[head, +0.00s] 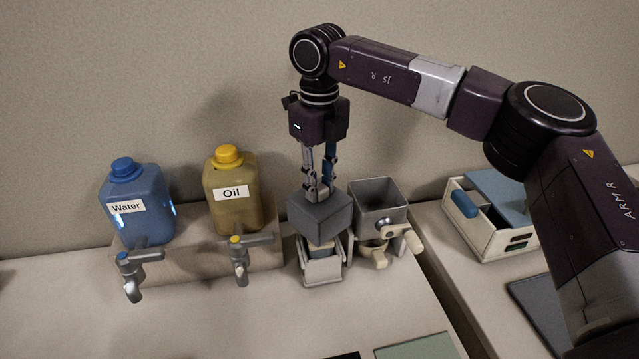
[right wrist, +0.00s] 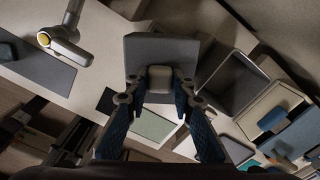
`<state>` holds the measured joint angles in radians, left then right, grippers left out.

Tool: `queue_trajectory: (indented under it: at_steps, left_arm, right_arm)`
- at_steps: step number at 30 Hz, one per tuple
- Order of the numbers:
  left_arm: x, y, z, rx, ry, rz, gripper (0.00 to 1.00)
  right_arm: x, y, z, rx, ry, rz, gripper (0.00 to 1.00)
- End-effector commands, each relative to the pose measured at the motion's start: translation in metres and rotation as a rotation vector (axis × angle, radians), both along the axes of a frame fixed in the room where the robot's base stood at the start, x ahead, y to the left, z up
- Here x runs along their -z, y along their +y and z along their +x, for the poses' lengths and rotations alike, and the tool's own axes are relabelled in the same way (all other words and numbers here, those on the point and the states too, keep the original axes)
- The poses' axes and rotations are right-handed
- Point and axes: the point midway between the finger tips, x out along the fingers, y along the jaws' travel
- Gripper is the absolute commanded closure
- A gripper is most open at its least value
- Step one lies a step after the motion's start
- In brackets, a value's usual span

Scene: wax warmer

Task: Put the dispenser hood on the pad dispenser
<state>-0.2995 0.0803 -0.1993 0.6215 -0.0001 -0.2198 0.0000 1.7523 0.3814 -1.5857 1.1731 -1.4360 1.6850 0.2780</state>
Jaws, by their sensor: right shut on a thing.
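The dispenser hood (head: 320,218) is a grey box-shaped cover. My right gripper (head: 318,188) points down and is shut on its top knob. In the right wrist view, the light knob (right wrist: 160,78) sits between the fingertips, with the hood's flat top (right wrist: 160,48) behind it. The pad dispenser (head: 323,271) is a small cream holder directly below the hood. Its front shows, and the hood hides its upper and rear part. I cannot tell whether hood and dispenser touch. The left gripper is not in view.
A grey square hopper (head: 378,195) with a cream crank stands close to the right. A yellow oil jug (head: 232,200) and a blue water jug (head: 138,212) with taps stand left. A cream caddy (head: 487,236) is further right. The front counter is mostly clear.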

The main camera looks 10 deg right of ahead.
Motion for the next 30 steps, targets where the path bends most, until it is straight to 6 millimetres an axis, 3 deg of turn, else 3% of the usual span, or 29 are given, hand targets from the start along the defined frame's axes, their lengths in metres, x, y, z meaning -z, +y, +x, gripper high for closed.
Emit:
queue_trajectory:
  at_steps: [30]
  left_arm:
    - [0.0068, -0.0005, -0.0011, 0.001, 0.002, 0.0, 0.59]
  right_arm:
    - [0.0098, 0.0, 0.0001, 0.0, 0.001, 0.0, 1.0]
